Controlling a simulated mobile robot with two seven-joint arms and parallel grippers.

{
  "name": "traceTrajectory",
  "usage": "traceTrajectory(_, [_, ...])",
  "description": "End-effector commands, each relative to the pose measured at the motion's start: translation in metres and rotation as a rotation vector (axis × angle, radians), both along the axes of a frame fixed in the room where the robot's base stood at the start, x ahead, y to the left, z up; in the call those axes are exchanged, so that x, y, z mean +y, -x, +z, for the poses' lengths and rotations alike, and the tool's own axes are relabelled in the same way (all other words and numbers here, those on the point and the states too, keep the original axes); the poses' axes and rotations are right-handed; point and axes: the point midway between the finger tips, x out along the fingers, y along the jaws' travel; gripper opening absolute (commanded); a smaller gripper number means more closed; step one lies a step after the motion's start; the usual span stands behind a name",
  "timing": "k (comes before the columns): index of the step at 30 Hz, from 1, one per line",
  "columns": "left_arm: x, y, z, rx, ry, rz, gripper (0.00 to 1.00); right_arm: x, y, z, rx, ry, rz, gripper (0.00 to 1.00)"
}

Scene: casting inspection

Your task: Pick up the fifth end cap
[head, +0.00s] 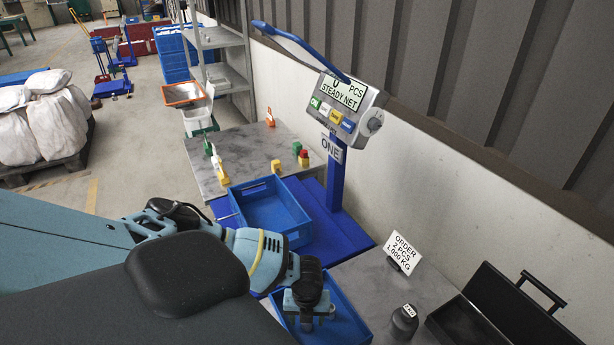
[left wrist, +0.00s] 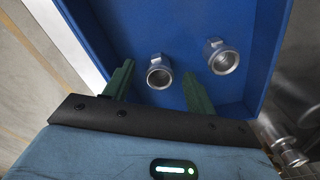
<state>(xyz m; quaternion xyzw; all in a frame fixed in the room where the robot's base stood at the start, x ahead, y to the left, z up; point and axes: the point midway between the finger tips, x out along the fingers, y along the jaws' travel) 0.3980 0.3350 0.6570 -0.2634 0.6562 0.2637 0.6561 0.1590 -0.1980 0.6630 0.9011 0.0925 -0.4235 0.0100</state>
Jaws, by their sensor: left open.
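My left gripper (head: 308,308) reaches down over the near blue bin (head: 350,325). In the left wrist view its two green fingers (left wrist: 158,72) are apart, with nothing held. One grey metal end cap (left wrist: 159,76) lies on the blue bin floor (left wrist: 140,25), appearing between the fingers in that view; I cannot tell how far below them it is. A second end cap (left wrist: 223,60) lies to its right, beyond the right finger. Both show a round open end and a small lug. In the head view my gripper hides most of the bin's inside. My right gripper is not in view.
An order sign (head: 402,252), a dark weight (head: 404,322) and an open black case (head: 500,308) are at the right. A grey table (head: 240,150) with small coloured items stands behind.

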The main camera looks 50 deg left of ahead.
Motion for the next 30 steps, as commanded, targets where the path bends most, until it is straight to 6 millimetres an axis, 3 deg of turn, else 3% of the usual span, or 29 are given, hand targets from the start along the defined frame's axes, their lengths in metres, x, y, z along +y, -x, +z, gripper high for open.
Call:
traceTrajectory(4, [0.0003,0.0010,-0.0150,0.002,-0.001,0.001,0.56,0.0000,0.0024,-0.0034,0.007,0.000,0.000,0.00])
traceTrajectory(12, [0.0004,0.0003,-0.0162,0.000,0.000,0.001,0.56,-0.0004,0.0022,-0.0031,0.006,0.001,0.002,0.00])
traceTrajectory(24, [0.0006,0.0003,-0.0160,0.000,0.000,0.001,0.05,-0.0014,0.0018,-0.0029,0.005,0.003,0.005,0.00])
traceTrajectory(30, [0.0005,0.0001,-0.0156,0.000,0.000,0.002,0.05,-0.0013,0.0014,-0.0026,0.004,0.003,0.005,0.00])
